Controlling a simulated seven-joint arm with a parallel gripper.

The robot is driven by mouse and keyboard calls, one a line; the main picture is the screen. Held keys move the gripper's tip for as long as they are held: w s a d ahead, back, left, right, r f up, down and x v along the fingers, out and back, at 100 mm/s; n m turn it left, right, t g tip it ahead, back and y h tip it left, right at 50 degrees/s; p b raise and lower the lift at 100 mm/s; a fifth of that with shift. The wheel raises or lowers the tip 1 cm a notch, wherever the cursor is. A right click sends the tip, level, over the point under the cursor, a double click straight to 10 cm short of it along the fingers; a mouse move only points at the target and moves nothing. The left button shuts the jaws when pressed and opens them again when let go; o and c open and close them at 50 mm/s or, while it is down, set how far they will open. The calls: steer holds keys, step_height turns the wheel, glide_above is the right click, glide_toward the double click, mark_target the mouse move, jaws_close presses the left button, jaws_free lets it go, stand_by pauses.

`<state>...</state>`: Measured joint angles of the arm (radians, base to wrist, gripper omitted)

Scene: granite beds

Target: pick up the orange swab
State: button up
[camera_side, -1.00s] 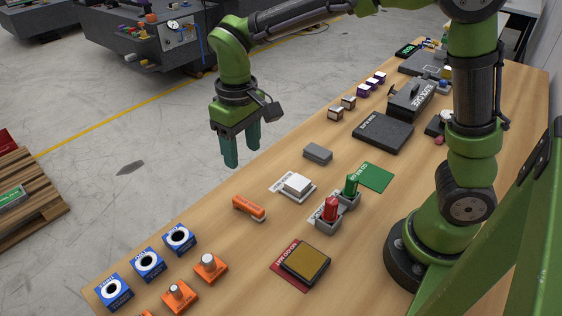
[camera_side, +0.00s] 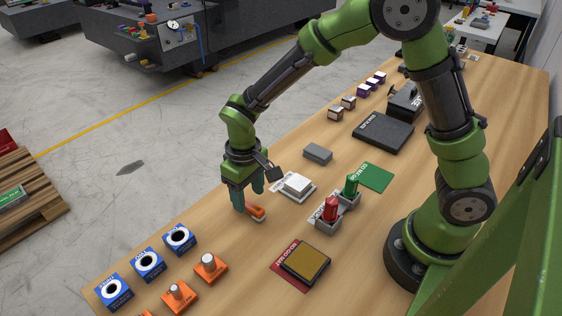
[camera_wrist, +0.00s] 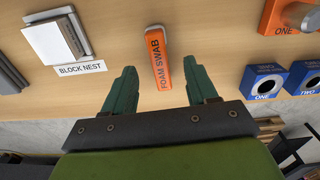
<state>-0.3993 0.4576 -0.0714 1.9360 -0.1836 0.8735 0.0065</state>
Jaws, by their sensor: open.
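The orange swab (camera_wrist: 160,66), marked "FOAM SWAB", lies on the wooden table in the wrist view, between the lines of my two fingers and a little beyond their tips. In the side view the swab (camera_side: 256,212) is partly hidden by my gripper (camera_side: 249,200), which is low over the table at the swab. In the wrist view my gripper (camera_wrist: 160,75) has its green fingers wide apart, with nothing held between them. I cannot tell whether the fingertips touch the table.
A white block on a "BLOCK NEST" label (camera_side: 297,186) sits close to the right of my gripper. Blue ring gauges (camera_side: 148,264) and orange gauges (camera_side: 210,268) stand nearer the front. A red-and-grey holder (camera_side: 330,212) and a gold-topped pad (camera_side: 305,262) lie further right.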

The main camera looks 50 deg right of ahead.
mark_target(250, 205)
steer(key=shift+f, duration=1.5)
steer(key=shift+c, duration=0.4)
jaws_close()
steer(key=shift+w, duration=0.1)
step_height(250, 205, up, 10)
